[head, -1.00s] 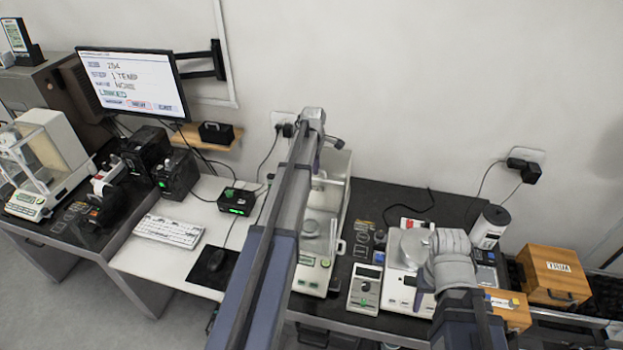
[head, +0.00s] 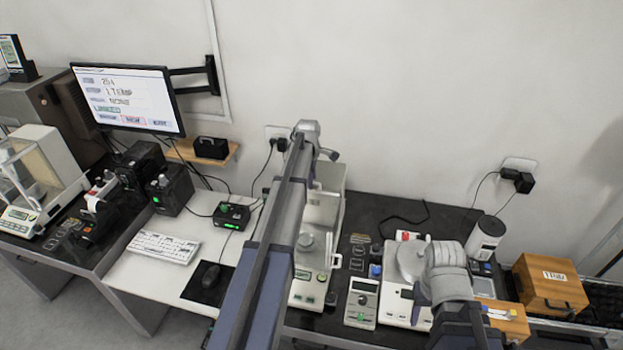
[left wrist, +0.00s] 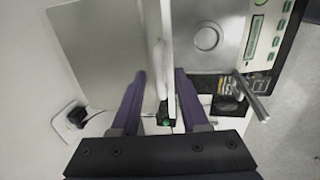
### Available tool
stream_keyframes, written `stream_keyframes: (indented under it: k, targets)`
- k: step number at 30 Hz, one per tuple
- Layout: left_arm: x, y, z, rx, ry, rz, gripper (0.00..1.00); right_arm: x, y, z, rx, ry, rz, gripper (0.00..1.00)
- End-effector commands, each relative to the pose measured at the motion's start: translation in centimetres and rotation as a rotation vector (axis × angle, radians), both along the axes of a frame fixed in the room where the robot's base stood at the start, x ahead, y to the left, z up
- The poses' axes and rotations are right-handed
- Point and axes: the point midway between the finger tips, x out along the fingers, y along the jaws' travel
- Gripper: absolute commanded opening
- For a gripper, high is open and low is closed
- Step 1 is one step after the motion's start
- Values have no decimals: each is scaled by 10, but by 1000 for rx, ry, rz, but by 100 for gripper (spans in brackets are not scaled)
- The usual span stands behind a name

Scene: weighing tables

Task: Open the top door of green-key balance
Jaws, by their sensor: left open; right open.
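The balance with a green key (head: 322,277) stands in the middle of the head view, partly hidden behind my left arm. In the left wrist view its round pan (left wrist: 207,38) lies in the chamber and its front panel with green keys (left wrist: 255,38) is at upper right. My left gripper (left wrist: 160,78) is open, its two purple fingers on either side of a pale upright bar and thin panel edge (left wrist: 168,50). I cannot tell whether they touch, or how far the top door is open.
Another balance (head: 28,205) stands at far left. A flat-pan balance (head: 400,290) is under my right arm, beside a small keypad unit (head: 361,305). A monitor (head: 128,97) hangs at back left.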

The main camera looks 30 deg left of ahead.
Motion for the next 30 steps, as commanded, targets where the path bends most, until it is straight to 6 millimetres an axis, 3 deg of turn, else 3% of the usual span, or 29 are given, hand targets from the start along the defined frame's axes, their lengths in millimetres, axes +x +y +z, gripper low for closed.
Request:
stream_keyframes:
  k: [8, 21, 30]
  targets:
    - [-3, -1, 19, 0, 0, 0, 45, 0, 0, 19, 0, 1, 1, 50]
    - [-14, -3, 72, 0, 0, 0, 45, -1, 0, 72, 0, 2, -17, 50]
    - [-15, -3, 76, 0, 0, 0, 45, -1, 0, 76, 1, 1, -25, 50]
